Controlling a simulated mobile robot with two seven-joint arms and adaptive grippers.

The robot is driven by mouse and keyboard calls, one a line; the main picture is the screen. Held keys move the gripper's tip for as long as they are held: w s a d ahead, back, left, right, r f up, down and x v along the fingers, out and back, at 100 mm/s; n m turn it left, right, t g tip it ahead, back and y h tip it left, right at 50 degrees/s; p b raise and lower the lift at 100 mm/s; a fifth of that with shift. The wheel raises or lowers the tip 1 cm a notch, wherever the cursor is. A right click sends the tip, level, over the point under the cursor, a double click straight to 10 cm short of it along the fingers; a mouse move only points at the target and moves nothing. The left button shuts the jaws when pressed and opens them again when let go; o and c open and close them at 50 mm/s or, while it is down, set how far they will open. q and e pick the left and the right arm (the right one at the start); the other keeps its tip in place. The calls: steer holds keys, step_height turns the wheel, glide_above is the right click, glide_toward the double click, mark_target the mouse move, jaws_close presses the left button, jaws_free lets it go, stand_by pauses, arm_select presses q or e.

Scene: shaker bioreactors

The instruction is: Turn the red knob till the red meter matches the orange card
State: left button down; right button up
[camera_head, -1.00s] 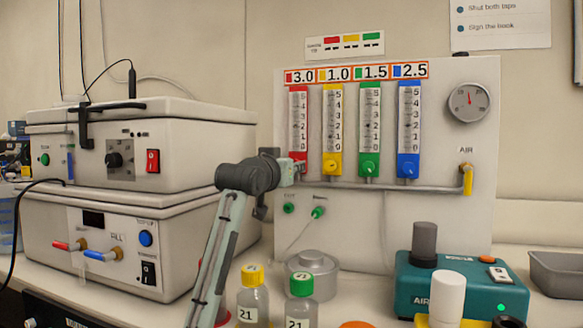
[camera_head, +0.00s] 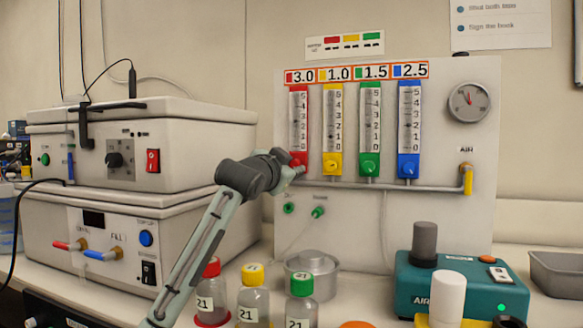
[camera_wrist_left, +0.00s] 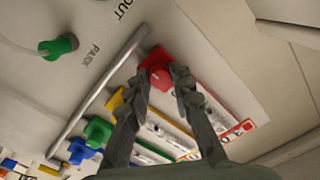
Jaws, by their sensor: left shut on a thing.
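The red meter (camera_head: 299,118) is the leftmost of the upright meters on the white panel. Its float is too small to read surely. The orange-edged card (camera_head: 302,77) above it reads 3.0 beside a red square. The red knob (camera_head: 299,160) sits at the meter's foot, partly covered by my left gripper (camera_head: 287,160). In the left wrist view, my gripper's two fingers (camera_wrist_left: 160,74) are on either side of the red knob (camera_wrist_left: 156,62), shut on it. My right gripper is in neither view.
Yellow (camera_head: 332,168), green (camera_head: 369,164) and blue (camera_head: 408,166) knobs stand to the right, above a grey pipe (camera_head: 430,188). Capped bottles (camera_head: 253,300) stand below my arm. White stacked machines (camera_head: 190,150) fill the left. A teal device (camera_head: 460,285) stands front right.

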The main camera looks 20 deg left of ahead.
arm_select(q)
steer(key=m, duration=0.3)
steer(key=shift+a+m, duration=0.1)
steer(key=shift+m, duration=2)
steer(key=c, duration=1.3)
jaws_free()
